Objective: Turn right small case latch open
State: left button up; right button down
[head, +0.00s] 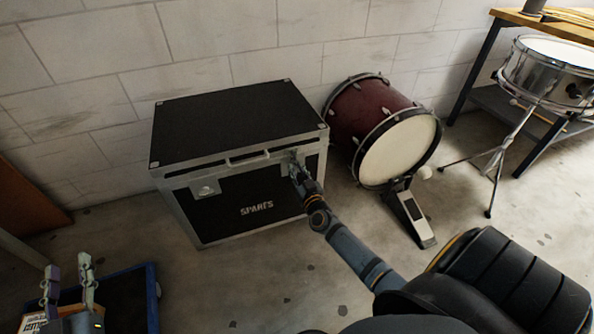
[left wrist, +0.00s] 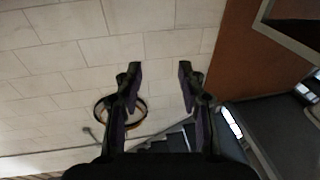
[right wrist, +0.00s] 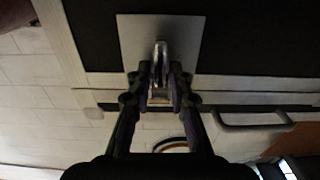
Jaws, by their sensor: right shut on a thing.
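A black case (head: 238,122) with silver edges and the word SPARES on its front stands on the floor by the wall. Its left latch (head: 206,189) is on the front face. The right latch is mostly hidden by my right gripper (head: 296,172) in the head view. In the right wrist view the right latch (right wrist: 161,55) shows as a metal tab on a plate (right wrist: 190,40), with my right gripper (right wrist: 160,75) shut on it. My left gripper (head: 69,284) is open and empty at the lower left, also seen in the left wrist view (left wrist: 157,72).
The case handle (head: 248,158) lies between the latches. A red bass drum (head: 375,125) with a pedal (head: 413,215) stands right of the case. A snare drum (head: 545,75) on a stand is further right. A blue-edged tray (head: 152,295) is at the lower left.

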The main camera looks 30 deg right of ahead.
pick_arm(q)
notch_tip(320, 180, down, 6)
jog(key=g, duration=0.3)
pick_arm(e)
jog(key=m, duration=0.5)
jog(key=shift+s+d+f+m+p, duration=0.1)
jog(key=shift+d+m+p, duration=0.2)
jog(key=shift+m+p, duration=0.1)
pick_arm(q)
notch_tip(320, 180, up, 15)
jog(key=s+t+b, duration=0.1)
jog(key=t, duration=0.6)
jog(key=shift+s+m+h+b, duration=0.2)
jog(key=shift+m+h+b, duration=0.1)
jog(key=shift+b, duration=0.1)
pick_arm(e)
jog(key=shift+s+d+f+m, duration=0.1)
jog(key=shift+f+m, duration=0.1)
jog(key=shift+m, duration=1.75)
jog(key=shift+w+d+f+m, duration=0.1)
jog(key=shift+d+f+m, duration=0.1)
jog(key=shift+m, duration=1.8)
jog(key=shift+s+d+f+m, duration=0.1)
jog(key=shift+f+m, duration=0.1)
jog(key=shift+m, duration=1.75)
pick_arm(q)
jog(key=shift+r, duration=0.15)
